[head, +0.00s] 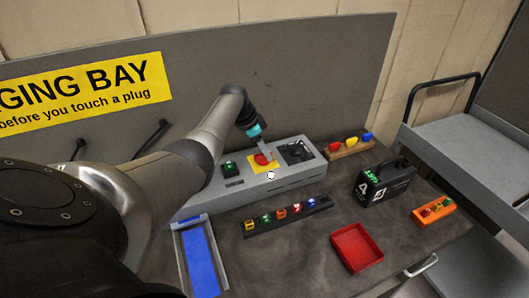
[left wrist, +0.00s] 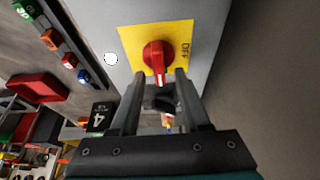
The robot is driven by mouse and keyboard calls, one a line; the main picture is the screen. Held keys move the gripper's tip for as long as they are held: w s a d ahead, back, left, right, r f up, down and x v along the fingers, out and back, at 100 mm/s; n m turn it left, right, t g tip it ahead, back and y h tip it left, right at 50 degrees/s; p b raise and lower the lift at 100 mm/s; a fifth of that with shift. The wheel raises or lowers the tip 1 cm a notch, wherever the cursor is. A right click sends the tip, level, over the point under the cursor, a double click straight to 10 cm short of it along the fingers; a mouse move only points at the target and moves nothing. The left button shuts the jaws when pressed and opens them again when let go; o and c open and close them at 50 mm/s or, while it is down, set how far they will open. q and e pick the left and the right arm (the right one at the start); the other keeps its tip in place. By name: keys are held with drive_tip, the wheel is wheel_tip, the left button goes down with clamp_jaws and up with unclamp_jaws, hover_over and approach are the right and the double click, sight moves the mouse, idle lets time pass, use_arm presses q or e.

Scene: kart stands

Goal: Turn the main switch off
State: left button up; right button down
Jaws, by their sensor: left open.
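The main switch is a red rotary knob (head: 261,159) on a yellow plate (head: 254,166), set in the top of a grey console. In the left wrist view the red knob (left wrist: 154,54) has its handle pointing down the picture, between the fingertips. The yellow plate (left wrist: 132,42) carries "OFF" lettering at its right side. My left gripper (head: 268,154) is over the switch, and in the wrist view its open fingers (left wrist: 158,78) stand on either side of the handle. Whether they touch it I cannot tell. My right gripper is not in view.
The grey console (head: 205,196) also bears a green button (head: 229,167) and a black socket panel (head: 295,152). In front are a strip of coloured plugs (head: 288,216), a red tray (head: 356,247), a blue-lined tray (head: 201,258) and a black "4" box (head: 382,182). A grey panel stands behind.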

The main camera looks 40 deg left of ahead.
use_arm(q)
drive_tip(key=shift+w+d+f, duration=0.1)
drive_tip(key=shift+f, duration=0.1)
drive_tip(key=shift+c, duration=0.3)
clamp_jaws()
